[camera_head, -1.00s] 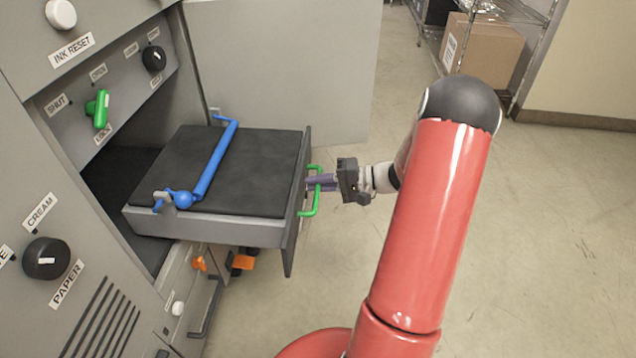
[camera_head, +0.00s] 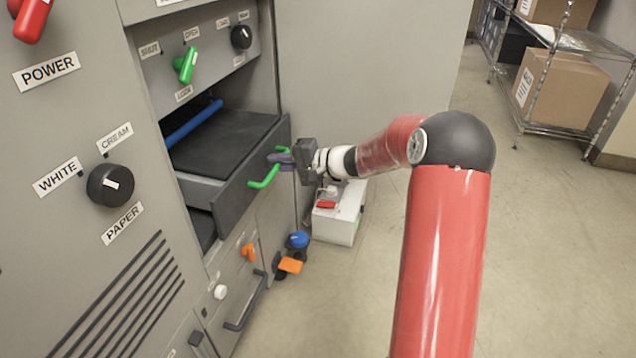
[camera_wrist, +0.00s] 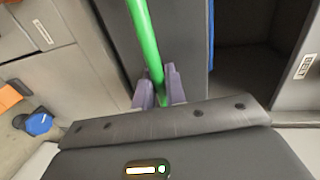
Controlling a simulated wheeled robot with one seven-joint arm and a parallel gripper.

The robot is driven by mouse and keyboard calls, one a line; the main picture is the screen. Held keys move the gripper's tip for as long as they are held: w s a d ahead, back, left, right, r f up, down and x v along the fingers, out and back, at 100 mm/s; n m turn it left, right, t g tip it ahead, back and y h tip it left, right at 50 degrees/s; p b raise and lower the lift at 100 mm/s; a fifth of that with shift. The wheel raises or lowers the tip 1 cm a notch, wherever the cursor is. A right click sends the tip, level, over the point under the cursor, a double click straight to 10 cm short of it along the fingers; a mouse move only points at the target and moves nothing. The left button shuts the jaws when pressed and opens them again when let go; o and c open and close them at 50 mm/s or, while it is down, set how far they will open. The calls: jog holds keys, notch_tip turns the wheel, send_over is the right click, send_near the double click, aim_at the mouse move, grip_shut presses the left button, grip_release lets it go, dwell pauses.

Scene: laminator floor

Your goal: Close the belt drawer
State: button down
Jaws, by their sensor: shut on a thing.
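The belt drawer (camera_head: 225,190) is a grey drawer with a black top surface, partly pulled out of the machine in the head view. A blue bar (camera_head: 193,124) lies across its top, partly hidden inside the opening. A green handle (camera_head: 264,181) is on its dark front panel. My gripper (camera_head: 280,160) is shut on the green handle near its far end. In the wrist view the purple fingers (camera_wrist: 157,90) close around the green handle (camera_wrist: 144,35), with the dark drawer front behind it.
A green switch (camera_head: 186,65) sits above the drawer opening. Below are an orange knob (camera_head: 248,252) and a lower dark handle (camera_head: 247,302). A white box (camera_head: 339,215) stands on the floor beyond the drawer. A wire shelf (camera_head: 560,60) with cartons is at the far right.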

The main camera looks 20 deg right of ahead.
aim_at(266, 155)
jog(key=b+x, duration=0.1)
jog(key=x, duration=0.2)
jog(key=r+x, duration=0.1)
jog(key=x, duration=0.3)
jog(key=r+b+x, duration=0.1)
jog(key=x, duration=0.2)
jog(key=shift+w+a+b, duration=0.25)
jog(key=shift+a+b, duration=0.1)
jog(key=shift+a, duration=0.1)
jog(key=shift+r, duration=0.1)
jog(key=c, duration=1.8)
grip_release()
jog(key=shift+w+a, duration=0.1)
jog(key=shift+v, duration=4.05)
jog(key=shift+w, duration=0.1)
